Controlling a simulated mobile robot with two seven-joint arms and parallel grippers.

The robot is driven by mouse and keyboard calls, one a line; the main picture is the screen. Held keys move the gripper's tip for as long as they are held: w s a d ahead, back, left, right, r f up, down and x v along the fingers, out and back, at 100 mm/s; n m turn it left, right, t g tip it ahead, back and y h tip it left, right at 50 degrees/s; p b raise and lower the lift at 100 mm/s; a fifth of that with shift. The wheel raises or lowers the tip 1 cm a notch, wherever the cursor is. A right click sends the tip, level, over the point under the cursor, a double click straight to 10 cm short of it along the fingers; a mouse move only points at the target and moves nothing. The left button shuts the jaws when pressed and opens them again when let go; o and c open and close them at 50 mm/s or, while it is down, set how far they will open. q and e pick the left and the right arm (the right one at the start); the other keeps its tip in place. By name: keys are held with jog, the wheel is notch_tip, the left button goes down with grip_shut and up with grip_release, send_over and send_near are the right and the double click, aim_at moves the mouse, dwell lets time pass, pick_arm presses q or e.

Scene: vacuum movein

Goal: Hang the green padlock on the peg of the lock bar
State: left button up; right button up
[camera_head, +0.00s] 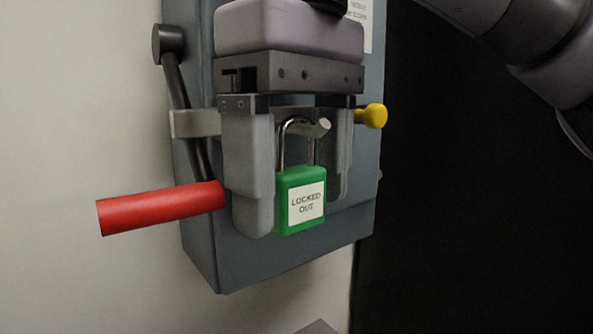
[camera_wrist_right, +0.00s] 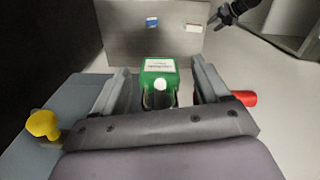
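The green padlock (camera_head: 300,200), labelled "LOCKED OUT", hangs upright at the lock bar (camera_head: 195,123). Its metal shackle appears to loop over the peg (camera_head: 323,126), whose pale end sticks out through it. In the right wrist view the padlock (camera_wrist_right: 160,66) lies between my right gripper's fingers, with a gap on each side. My right gripper (camera_head: 297,200) is open and points down around the padlock. In the head view its left finger partly overlaps the padlock's edge. My left gripper (camera_wrist_right: 226,18) shows small and dark at the top of the right wrist view, its fingers apparently apart.
A red handle (camera_head: 160,208) on a dark lever sticks out left of the grey box (camera_head: 285,260). A yellow knob (camera_head: 375,115) sits at the bar's right end. A grey surface (camera_wrist_right: 125,32) with small blue and white items shows in the right wrist view.

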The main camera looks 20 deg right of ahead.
jog(key=shift+r, duration=3.55)
